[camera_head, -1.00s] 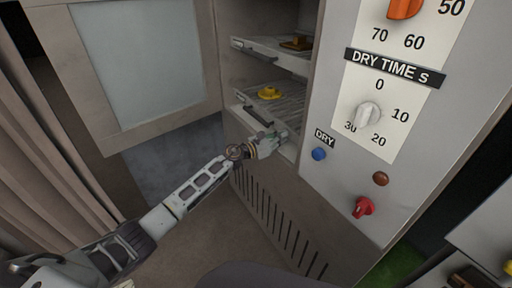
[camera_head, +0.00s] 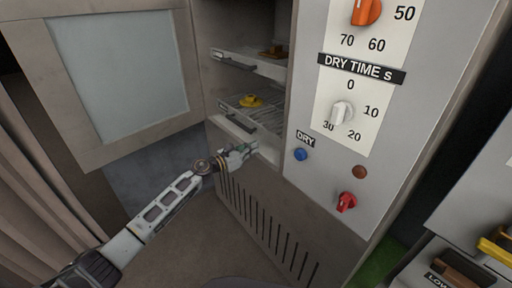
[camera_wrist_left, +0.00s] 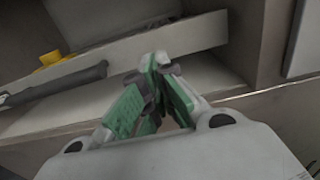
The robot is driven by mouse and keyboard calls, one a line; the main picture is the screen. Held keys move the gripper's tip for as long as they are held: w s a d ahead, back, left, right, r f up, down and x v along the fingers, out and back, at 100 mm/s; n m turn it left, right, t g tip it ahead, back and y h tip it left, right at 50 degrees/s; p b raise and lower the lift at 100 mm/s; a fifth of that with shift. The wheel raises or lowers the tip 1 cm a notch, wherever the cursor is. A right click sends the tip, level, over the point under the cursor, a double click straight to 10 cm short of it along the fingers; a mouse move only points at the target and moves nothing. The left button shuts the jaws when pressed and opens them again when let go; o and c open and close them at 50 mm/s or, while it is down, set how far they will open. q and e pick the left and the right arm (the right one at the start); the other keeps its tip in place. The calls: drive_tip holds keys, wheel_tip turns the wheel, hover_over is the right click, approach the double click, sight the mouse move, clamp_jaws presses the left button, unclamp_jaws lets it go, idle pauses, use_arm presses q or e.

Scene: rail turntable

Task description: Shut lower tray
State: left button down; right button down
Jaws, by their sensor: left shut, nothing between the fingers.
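The lower tray (camera_head: 266,103) is a wire-floored tray in the open cabinet, with a yellow object (camera_head: 250,101) on it. Its pale front carries a dark bar handle (camera_head: 237,123). In the left wrist view the tray front (camera_wrist_left: 185,36) crosses the upper part, with the handle (camera_wrist_left: 60,86) at left. My left gripper (camera_head: 250,148) is shut and empty, low at the right part of the tray front. Its green-padded fingertips (camera_wrist_left: 158,62) overlap the tray front in the wrist view; whether they touch it I cannot tell. My right gripper is not in view.
An upper tray (camera_head: 235,60) holding a brown object (camera_head: 273,51) is above. The open glazed door (camera_head: 120,75) stands at left. The control panel (camera_head: 400,125) with dials, buttons and a red knob (camera_head: 346,202) is right of the opening. A vented panel (camera_head: 262,222) is below.

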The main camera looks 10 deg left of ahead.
use_arm(q)
drive_tip(key=v, duration=0.7)
drive_tip(key=shift+s+a, duration=0.15)
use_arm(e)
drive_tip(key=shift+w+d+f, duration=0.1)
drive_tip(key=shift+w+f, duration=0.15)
